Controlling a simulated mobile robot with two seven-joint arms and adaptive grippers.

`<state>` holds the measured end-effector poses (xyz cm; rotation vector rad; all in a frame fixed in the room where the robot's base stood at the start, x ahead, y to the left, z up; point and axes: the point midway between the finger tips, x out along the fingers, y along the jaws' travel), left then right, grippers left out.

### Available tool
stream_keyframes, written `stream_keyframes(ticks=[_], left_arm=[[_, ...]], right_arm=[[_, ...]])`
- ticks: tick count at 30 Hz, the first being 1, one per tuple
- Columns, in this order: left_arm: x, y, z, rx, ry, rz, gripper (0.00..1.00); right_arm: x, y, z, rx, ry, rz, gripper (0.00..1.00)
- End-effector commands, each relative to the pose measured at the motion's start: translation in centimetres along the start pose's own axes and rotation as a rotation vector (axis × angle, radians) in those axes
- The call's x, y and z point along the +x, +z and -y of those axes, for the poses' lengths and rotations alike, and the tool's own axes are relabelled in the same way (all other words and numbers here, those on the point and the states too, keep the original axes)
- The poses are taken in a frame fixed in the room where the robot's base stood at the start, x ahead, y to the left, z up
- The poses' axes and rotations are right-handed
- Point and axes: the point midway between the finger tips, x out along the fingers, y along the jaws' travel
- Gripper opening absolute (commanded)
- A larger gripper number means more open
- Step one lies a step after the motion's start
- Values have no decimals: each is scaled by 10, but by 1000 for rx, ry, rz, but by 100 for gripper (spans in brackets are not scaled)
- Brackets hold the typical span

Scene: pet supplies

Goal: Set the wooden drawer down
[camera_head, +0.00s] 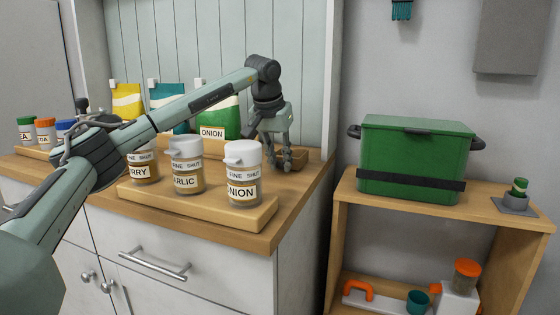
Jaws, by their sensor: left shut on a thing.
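The fingers hide part of the drawer. The drawer is at or just above the counter top; I cannot tell whether it touches. My right gripper is not in view.
A wooden tray (258,220) with several white-lidded jars stands on the wooden counter (265,240) in front of the drawer. Coloured bags (217,115) stand behind. A green box (410,160) sits on a separate shelf unit at the right.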

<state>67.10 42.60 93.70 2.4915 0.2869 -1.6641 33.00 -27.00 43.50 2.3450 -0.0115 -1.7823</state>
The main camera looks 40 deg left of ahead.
Motion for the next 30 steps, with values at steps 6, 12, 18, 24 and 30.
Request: stream_keyframes(ticks=[6,12,18,24,30], left_arm=[[2,1,0,0,0,0,22],[2,1,0,0,0,0,41],[2,0,0,0,0,0,41],[-13,-1,-1,0,1,-2,41],[-55,-2,-1,0,1,-4,41]], right_arm=[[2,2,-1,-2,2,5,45],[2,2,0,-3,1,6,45],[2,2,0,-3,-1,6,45],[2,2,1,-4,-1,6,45],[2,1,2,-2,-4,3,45]])
